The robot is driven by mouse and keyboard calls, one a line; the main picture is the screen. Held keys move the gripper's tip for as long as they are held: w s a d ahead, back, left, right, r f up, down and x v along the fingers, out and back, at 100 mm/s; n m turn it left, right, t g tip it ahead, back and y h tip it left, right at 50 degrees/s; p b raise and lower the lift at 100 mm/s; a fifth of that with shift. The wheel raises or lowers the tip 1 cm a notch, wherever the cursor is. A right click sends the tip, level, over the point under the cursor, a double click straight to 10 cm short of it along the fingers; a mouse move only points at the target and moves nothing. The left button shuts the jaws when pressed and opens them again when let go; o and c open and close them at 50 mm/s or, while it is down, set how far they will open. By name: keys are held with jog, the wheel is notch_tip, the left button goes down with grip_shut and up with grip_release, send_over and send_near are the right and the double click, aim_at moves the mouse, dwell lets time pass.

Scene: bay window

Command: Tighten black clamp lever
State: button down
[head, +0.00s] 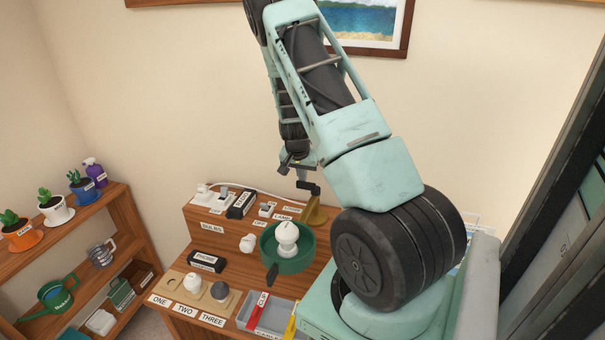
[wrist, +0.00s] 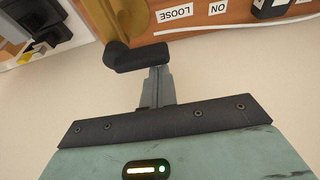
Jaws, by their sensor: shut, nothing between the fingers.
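The black clamp lever (wrist: 138,57) shows in the wrist view, lying crosswise with its thick end to the left. In the head view the lever (head: 308,187) sits on top of a brass-coloured upright (head: 315,211) at the back of the wooden bench. The same brass part (wrist: 130,17) shows in the wrist view. My gripper (wrist: 157,72) is shut and empty. Its tips are right at the lever's side; I cannot tell whether they touch. In the head view my gripper (head: 300,172) hangs just above the lever. A LOOSE label (wrist: 174,13) lies beside the brass part.
A green dish (head: 287,262) with a white bulb (head: 287,233) stands in front of the upright. Switches, plugs and a white cable (head: 262,191) line the bench's back ledge. A grey tray (head: 268,318) is at the front. A plant shelf (head: 75,235) stands left.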

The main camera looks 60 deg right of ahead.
aim_at(305, 185)
jog(key=shift+a+f+n+b, duration=0.1)
jog(key=shift+a+n+b, duration=0.2)
jog(key=shift+n+b, duration=0.6)
jog(key=n+b, duration=0.1)
jog(key=b, duration=0.1)
jog(key=a+n+t+b, duration=0.1)
jog(key=b, duration=0.1)
jog(key=shift+s+f, duration=0.15)
jog(key=shift+f, duration=0.05)
jog(key=n+b, duration=0.1)
jog(key=s+a+n+t+y+b, duration=0.1)
jog(key=n+b, duration=0.1)
jog(key=shift+a+r+n, duration=0.1)
jog(key=shift+a+n, duration=0.05)
jog(key=shift+n, duration=0.15)
jog(key=n, duration=0.1)
jog(key=n+y, duration=0.1)
jog(key=s+a+n, duration=0.1)
jog(key=shift+a+r+n+t, duration=0.1)
jog(key=shift+r+n+t, duration=0.2)
jog(key=n+p, duration=0.1)
jog(key=s+n+y+p, duration=0.1)
jog(key=n, duration=0.1)
jog(key=a+n+p, duration=0.1)
jog(key=shift+s+r+y, duration=0.1)
jog(key=shift+s+y, duration=0.25)
jog(key=shift+y, duration=0.05)
jog(key=shift+f, duration=0.2)
jog(key=shift+d, duration=0.25)
